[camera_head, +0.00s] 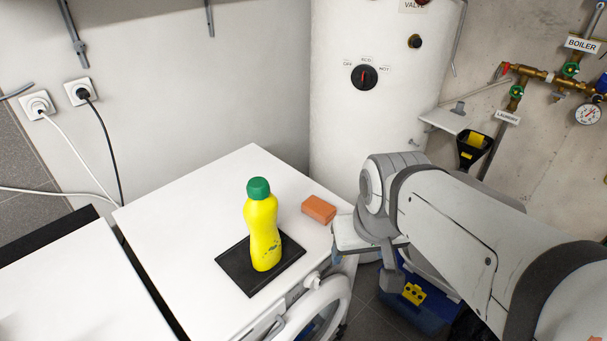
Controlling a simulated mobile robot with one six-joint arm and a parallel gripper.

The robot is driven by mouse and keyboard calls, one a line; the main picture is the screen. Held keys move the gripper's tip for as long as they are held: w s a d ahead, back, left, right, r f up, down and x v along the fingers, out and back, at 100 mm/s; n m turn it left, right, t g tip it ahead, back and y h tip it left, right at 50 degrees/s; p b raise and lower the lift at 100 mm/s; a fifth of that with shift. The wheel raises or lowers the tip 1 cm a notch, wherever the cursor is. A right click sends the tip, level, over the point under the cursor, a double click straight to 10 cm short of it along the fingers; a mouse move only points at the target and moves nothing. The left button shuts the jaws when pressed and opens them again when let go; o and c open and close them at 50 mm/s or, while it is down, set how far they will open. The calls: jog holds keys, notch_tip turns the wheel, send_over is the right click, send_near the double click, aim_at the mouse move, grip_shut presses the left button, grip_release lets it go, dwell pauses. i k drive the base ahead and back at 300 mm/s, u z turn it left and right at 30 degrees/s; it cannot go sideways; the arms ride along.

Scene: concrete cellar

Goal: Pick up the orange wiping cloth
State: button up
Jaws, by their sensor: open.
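An orange, block-shaped piece (319,209), which looks like the folded wiping cloth, lies on the white top of the washing machine (190,215), near its right edge. My gripper (364,264) hangs at the end of my arm just right of that edge, close to the cloth but apart from it. It points down, looks empty and is open; my own wrist hides part of it.
A yellow bottle with a green cap (262,226) stands upright on a black mat (232,272), left of the cloth. A white boiler tank (350,130) rises behind. The machine top's back left is clear.

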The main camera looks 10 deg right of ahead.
aim_at(320, 211)
jog(key=u, duration=2.2)
jog(key=k, duration=0.95)
jog(key=z, duration=1.3)
jog(key=i, duration=1)
jog(key=z, duration=0.05)
